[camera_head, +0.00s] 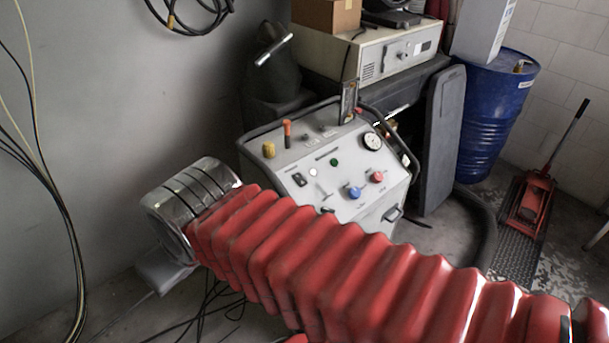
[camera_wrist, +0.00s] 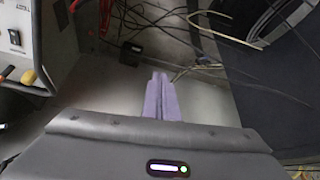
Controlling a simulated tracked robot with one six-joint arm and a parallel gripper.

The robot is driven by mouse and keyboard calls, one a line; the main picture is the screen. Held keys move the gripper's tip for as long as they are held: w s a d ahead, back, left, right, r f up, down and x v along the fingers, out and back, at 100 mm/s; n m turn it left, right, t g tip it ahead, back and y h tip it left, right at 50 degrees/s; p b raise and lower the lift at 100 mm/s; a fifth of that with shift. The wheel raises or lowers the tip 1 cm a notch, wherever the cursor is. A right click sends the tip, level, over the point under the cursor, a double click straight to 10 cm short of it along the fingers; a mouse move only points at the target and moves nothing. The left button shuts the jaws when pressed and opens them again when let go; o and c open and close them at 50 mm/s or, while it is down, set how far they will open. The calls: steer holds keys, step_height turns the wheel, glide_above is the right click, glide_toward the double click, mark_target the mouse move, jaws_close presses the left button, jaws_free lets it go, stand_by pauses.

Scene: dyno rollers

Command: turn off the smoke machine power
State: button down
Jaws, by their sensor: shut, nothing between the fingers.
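The smoke machine (camera_head: 362,208) is a light grey cabinet with a sloped control panel, in the middle of the head view behind my red-sleeved arm. A small black rocker switch (camera_head: 299,180) sits on the panel's left side; it looks like the power switch, but its position is too small to read. In the wrist view the smoke machine (camera_wrist: 48,42) is cut off at the left edge, with the black switch (camera_wrist: 14,37) on it. My gripper (camera_wrist: 160,80) is shut and empty, pointing down toward the floor, right of the machine and apart from it.
Black and yellow cables hang on the left wall and lie on the floor (camera_wrist: 185,40). A blue drum (camera_head: 490,115) and a red floor jack (camera_head: 530,205) stand at the right. A beige device (camera_head: 365,55) is behind the machine. Bare floor lies below my gripper.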

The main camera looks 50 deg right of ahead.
steer(key=w+d+r+m+g, duration=0.1)
steer(key=w+d+m, duration=0.4)
steer(key=d, duration=0.5)
steer(key=w+d+r+m, duration=0.1)
steer(key=w+d+m, duration=0.1)
steer(key=d+m, duration=0.6)
steer(key=s+d+f+m, duration=0.1)
steer(key=s+d+m, duration=0.1)
steer(key=d, duration=0.9)
steer(key=s+d+f+m+h, duration=0.1)
steer(key=d+m, duration=0.4)
steer(key=d, duration=0.7)
steer(key=shift+s+d+f+m+g, duration=0.2)
steer(key=shift+s+f+m+g, duration=0.1)
steer(key=shift+s+f, duration=0.55)
steer(key=shift+s, duration=0.1)
